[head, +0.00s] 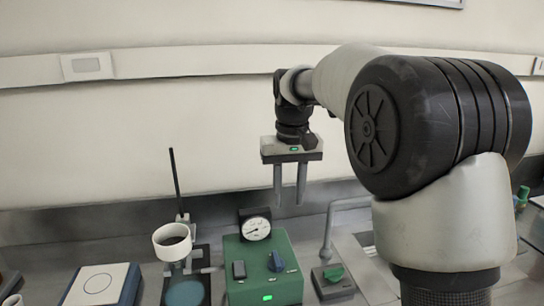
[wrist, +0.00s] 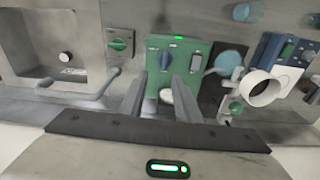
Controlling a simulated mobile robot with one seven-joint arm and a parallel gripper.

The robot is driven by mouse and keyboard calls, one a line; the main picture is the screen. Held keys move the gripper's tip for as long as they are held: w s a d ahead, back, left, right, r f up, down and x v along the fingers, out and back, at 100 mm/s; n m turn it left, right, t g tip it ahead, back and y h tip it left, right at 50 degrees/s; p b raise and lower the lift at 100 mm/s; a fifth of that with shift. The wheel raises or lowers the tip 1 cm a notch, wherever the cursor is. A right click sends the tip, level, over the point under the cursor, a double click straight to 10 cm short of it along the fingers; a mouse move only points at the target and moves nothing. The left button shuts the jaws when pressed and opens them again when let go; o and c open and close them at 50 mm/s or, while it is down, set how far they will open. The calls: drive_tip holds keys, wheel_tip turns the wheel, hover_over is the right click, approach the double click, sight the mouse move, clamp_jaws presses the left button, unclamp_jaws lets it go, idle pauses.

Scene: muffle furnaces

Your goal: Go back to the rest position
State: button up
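My gripper (head: 289,186) hangs fingers down above the back of the bench, over the green control box (head: 263,262) and the round dial gauge (head: 256,228). Its two fingers are apart with nothing between them. In the wrist view my gripper (wrist: 160,92) also shows open and empty, with the green box (wrist: 190,52) beyond the fingertips. No rest position is marked in either view.
Left of the green box stands a rod stand (head: 177,190) with a white cup (head: 172,242). A white-topped plate device (head: 98,284) lies further left. A bent tap (head: 330,225) and a sink (wrist: 50,45) are on the box's other side.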

drive_tip(key=s+d+r+t+p, duration=0.1)
drive_tip(key=s+d+r, duration=0.1)
drive_tip(key=s, duration=0.3)
drive_tip(key=s+d+r+m+t, duration=0.1)
drive_tip(key=s+d+r, duration=0.15)
drive_tip(key=s, duration=0.25)
drive_tip(key=s+d+r+t+p, duration=0.1)
drive_tip(key=s+d+r, duration=0.1)
drive_tip(key=s, duration=0.3)
drive_tip(key=s+d+f+t+p, duration=0.1)
drive_tip(key=s+d+f, duration=0.2)
drive_tip(key=s, duration=0.9)
drive_tip(key=shift+s+f+m+t, duration=0.2)
drive_tip(key=shift+f+m+t, duration=0.15)
drive_tip(key=shift+m+t, duration=0.05)
